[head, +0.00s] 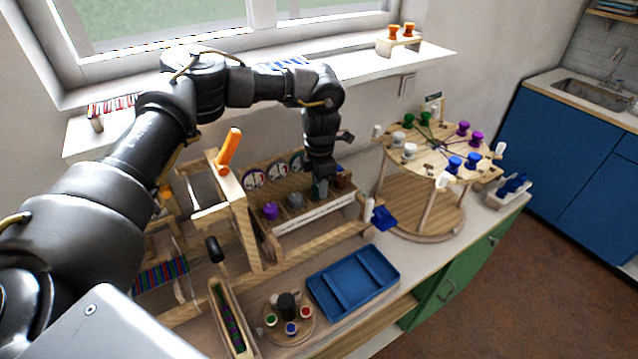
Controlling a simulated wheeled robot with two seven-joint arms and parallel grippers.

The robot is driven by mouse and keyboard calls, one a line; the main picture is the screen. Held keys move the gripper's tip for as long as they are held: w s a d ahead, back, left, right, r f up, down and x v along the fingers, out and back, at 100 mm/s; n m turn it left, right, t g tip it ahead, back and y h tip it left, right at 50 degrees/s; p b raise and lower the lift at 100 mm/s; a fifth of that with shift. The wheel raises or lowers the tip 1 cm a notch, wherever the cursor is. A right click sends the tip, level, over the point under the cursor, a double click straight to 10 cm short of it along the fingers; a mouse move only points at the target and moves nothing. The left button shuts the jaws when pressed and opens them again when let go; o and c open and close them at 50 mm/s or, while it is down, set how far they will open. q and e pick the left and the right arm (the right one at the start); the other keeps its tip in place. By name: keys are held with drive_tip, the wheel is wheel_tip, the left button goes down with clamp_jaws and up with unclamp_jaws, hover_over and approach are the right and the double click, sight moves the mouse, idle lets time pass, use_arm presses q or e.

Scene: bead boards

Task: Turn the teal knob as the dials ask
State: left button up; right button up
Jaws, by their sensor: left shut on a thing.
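A wooden knob box stands below the window sill, with a row of knobs in front and round dials behind. The row shows a purple knob (270,211), a grey knob (295,200), a teal knob (320,189) and a brown knob (342,180). Three dials show: the left dial (254,178), the middle dial (278,170) and the right dial (298,162); their readings are too small to tell. My left gripper (320,178) reaches down from above and is shut on the teal knob, mostly covering it. Any dial behind the gripper is hidden. My right gripper is out of view.
A wooden frame with an orange handle (229,151) stands left of the knob box. A blue tray (352,285) and a round wooden stand (290,323) lie in front. A round tiered bobbin table (420,220) stands close on the right.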

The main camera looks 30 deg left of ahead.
use_arm(q)
drive_tip(key=shift+w+r, duration=0.15)
drive_tip(key=shift+m, duration=0.3)
drive_tip(key=o, duration=1)
drive_tip(key=shift+c, duration=0.2)
drive_tip(key=shift+r, duration=0.25)
wheel_tip(320, 180, up, 10)
drive_tip(key=b, duration=0.2)
